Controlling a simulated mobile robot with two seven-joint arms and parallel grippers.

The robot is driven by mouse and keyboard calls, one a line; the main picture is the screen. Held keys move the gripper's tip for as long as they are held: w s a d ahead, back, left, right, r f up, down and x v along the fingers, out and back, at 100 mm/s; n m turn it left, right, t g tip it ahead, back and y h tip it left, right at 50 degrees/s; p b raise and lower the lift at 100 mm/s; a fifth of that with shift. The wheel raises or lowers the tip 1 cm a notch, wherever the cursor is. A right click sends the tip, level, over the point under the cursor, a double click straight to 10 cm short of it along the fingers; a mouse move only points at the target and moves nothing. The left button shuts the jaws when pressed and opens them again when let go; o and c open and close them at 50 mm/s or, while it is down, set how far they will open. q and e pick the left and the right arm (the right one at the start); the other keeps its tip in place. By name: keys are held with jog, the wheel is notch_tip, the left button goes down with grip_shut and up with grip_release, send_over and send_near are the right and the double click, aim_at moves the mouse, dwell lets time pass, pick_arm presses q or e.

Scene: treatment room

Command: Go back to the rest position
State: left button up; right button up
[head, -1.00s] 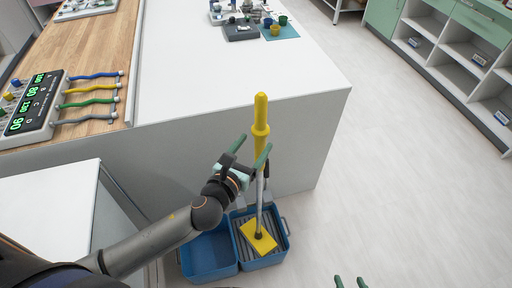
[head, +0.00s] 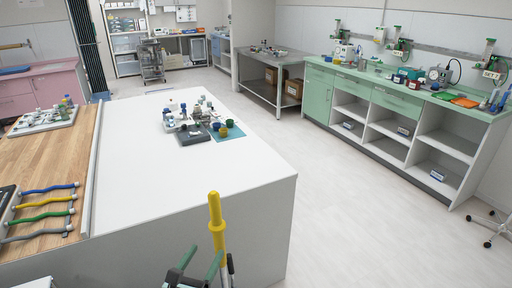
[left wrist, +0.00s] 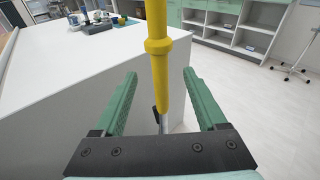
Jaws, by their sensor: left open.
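My left gripper (head: 200,262) shows at the bottom of the head view, with its green fingers apart. In the left wrist view the same gripper (left wrist: 160,95) is open. The yellow handle of a mop (head: 215,222) stands upright close to it. In the left wrist view the yellow handle (left wrist: 157,60) rises in the space between or just beyond the two fingers, with a gap on each side. The mop's lower end is out of view. My right gripper is not in view.
A large white-topped counter (head: 160,210) stands just beyond the gripper, with a wooden section (head: 45,165) at left. A tray of small items (head: 190,118) and a blue mat (head: 228,131) lie on it. Green cabinets (head: 375,95) line the right. The floor (head: 350,215) between is clear.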

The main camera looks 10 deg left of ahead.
pick_arm(q)
jog(key=s+f+n+g, duration=0.3)
jog(key=s+f+n, duration=0.6)
jog(key=n, duration=0.8)
jog(key=s+f+n+g, duration=0.3)
jog(key=s+f+n, duration=0.6)
jog(key=n, duration=0.8)
jog(key=shift+s+d+f, duration=0.35)
jog(key=shift+s+d, duration=0.05)
jog(key=shift+s, duration=0.65)
